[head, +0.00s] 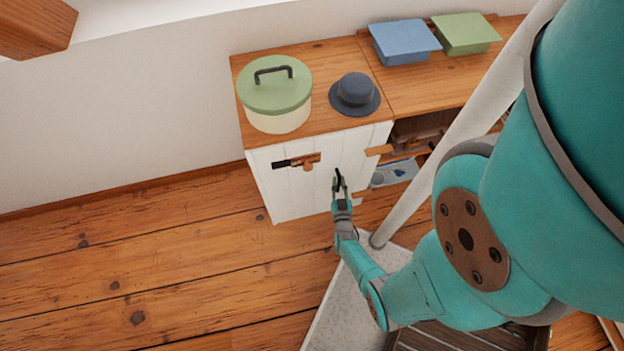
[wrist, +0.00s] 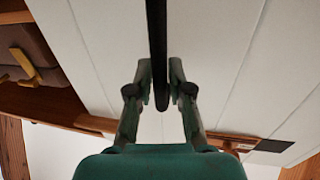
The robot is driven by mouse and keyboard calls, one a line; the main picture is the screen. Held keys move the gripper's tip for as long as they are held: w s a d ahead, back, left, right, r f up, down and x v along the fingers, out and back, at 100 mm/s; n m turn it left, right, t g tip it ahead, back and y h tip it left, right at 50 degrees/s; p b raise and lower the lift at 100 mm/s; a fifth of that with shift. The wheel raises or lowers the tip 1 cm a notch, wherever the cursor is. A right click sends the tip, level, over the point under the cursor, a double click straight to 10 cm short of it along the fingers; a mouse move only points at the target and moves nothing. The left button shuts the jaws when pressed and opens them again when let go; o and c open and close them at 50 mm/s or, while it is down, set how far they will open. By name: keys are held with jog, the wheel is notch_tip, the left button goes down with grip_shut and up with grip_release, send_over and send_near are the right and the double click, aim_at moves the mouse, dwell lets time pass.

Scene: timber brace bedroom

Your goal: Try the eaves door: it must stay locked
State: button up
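The eaves door (head: 290,193) is the white plank front of the low cabinet, and it stands closed. A dark upright bar handle (head: 338,182) is near its right edge. My gripper (head: 341,190) is at this handle. In the wrist view the dark handle (wrist: 157,35) runs down between my two fingertips (wrist: 161,82), which are drawn in close on both sides of it. A latch with a dark plate (head: 281,164) and a wooden piece (head: 305,159) lies across the upper part of the door; it also shows in the wrist view (wrist: 272,145).
A green-lidded round box (head: 275,95) and a dark hat (head: 354,94) stand on the cabinet top. Blue (head: 403,42) and green (head: 465,33) boxes sit further right. Open shelves and a pale slanted post (head: 455,145) are right of the door. The floor (head: 150,270) at left is clear.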

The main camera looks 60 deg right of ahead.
grip_shut()
jog(key=shift+s+a, duration=0.15)
jog(key=shift+a, duration=0.1)
dwell(0.8)
jog(key=shift+w+d, duration=0.25)
jog(key=shift+d, duration=0.1)
dwell(0.5)
jog(key=o, duration=0.6)
grip_release()
jog(key=v, duration=1.2)
